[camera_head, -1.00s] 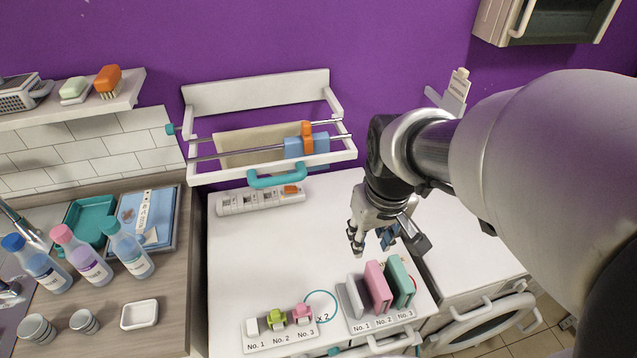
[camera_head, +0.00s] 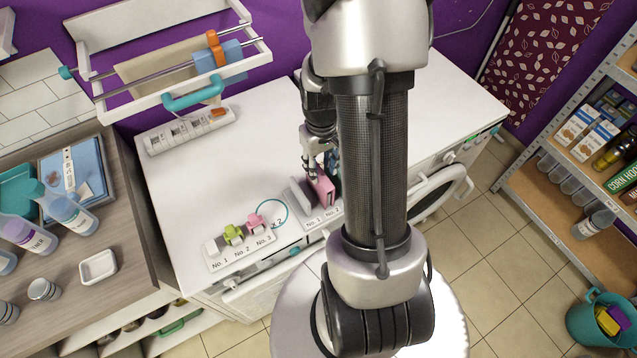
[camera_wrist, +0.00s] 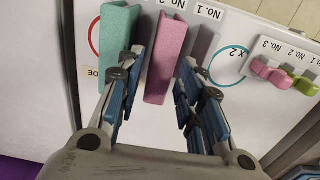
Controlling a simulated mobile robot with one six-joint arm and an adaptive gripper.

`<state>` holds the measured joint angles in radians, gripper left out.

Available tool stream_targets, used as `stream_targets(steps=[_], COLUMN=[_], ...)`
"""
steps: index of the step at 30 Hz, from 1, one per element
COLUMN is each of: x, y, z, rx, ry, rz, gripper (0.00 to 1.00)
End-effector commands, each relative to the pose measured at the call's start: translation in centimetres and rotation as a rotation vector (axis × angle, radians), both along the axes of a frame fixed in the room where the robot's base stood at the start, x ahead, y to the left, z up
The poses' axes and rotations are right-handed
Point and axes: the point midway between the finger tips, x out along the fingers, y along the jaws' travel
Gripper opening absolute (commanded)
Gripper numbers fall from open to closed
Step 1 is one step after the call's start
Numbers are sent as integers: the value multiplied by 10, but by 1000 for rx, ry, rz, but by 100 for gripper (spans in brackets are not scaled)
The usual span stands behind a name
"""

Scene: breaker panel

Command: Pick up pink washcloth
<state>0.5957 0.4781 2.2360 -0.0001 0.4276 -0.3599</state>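The pink washcloth (camera_head: 326,191) stands upright, folded, in the row of cloths on the white counter. In the wrist view the pink washcloth (camera_wrist: 166,58) lies between the two fingers of my gripper (camera_wrist: 161,72). The fingers are spread, one on the teal cloth (camera_wrist: 117,37) side and one on the grey cloth (camera_wrist: 199,47) side. A gap shows at least on the right, and I cannot tell whether the left finger touches the pink cloth. In the head view my gripper (camera_head: 317,170) is just above the pink cloth, and my arm hides the teal one.
The grey cloth (camera_head: 300,194) stands close beside the pink one. A label board with small coloured pieces (camera_head: 234,235) lies to the left. A power strip (camera_head: 190,130) lies at the back, below the towel rack (camera_head: 174,90). The counter between them is clear.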

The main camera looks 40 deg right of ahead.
Motion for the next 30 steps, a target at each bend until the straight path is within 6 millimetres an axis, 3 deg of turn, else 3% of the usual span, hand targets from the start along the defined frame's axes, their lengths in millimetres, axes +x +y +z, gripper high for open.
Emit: stream_targets(steps=[3,11,21,28,30], x=[0,0,1,1,1], y=[1,1,3,3,2], z=[-21,-34,-80,-81,-81], rx=[2,0,1,0,0], ry=[3,1,2,-1,-1], rz=[0,0,0,0,0], gripper=[34,34,34,34,30])
